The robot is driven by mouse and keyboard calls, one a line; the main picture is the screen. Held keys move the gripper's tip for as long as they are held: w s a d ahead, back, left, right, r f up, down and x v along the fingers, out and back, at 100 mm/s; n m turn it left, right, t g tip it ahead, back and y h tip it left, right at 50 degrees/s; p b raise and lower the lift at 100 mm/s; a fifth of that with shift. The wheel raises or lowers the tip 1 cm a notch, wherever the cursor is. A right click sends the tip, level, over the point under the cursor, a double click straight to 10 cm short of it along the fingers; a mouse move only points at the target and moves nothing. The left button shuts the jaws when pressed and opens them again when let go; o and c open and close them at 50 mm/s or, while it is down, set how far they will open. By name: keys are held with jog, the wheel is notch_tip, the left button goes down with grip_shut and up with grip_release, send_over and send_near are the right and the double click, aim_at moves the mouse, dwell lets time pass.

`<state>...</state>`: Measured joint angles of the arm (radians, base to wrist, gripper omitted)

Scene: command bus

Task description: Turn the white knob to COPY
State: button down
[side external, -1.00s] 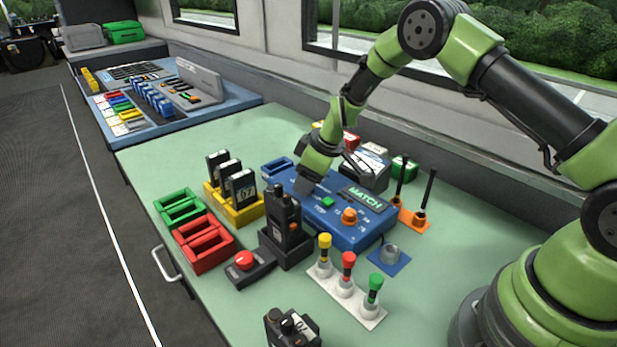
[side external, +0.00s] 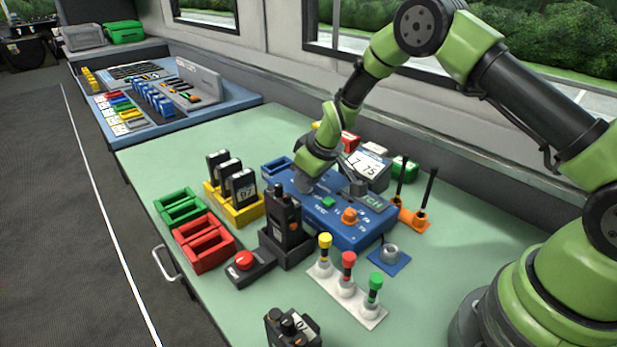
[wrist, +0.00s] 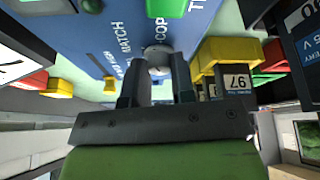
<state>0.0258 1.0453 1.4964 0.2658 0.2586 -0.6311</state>
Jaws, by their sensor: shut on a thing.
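The blue console (side external: 352,238) stands in the middle of the green table. My gripper (wrist: 157,82) is shut on the pale knob (wrist: 158,58), with one finger on each side of it. In the wrist view, the COPY label (wrist: 157,30) lies just above the knob and the MATCH label (wrist: 119,38) to its left. The knob's pointer cannot be made out. In the side view, my gripper (side external: 304,183) is down at the console's far left part and hides the knob.
A green button (side external: 328,202) and an orange knob (side external: 349,215) sit on the console near my gripper. A yellow rack (side external: 236,215) with black modules stands to the left. A black radio (side external: 284,213) stands in front. Behind is a box with a white screen (side external: 364,165).

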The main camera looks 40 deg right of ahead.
jog(key=shift+a+m+h, duration=0.15)
jog(key=shift+m+h, duration=0.65)
jog(key=shift+m, duration=1.5)
jog(key=c, duration=1)
grip_release()
jog(key=shift+o, duration=0.2)
jog(key=v, duration=1)
jog(key=shift+a, duration=0.1)
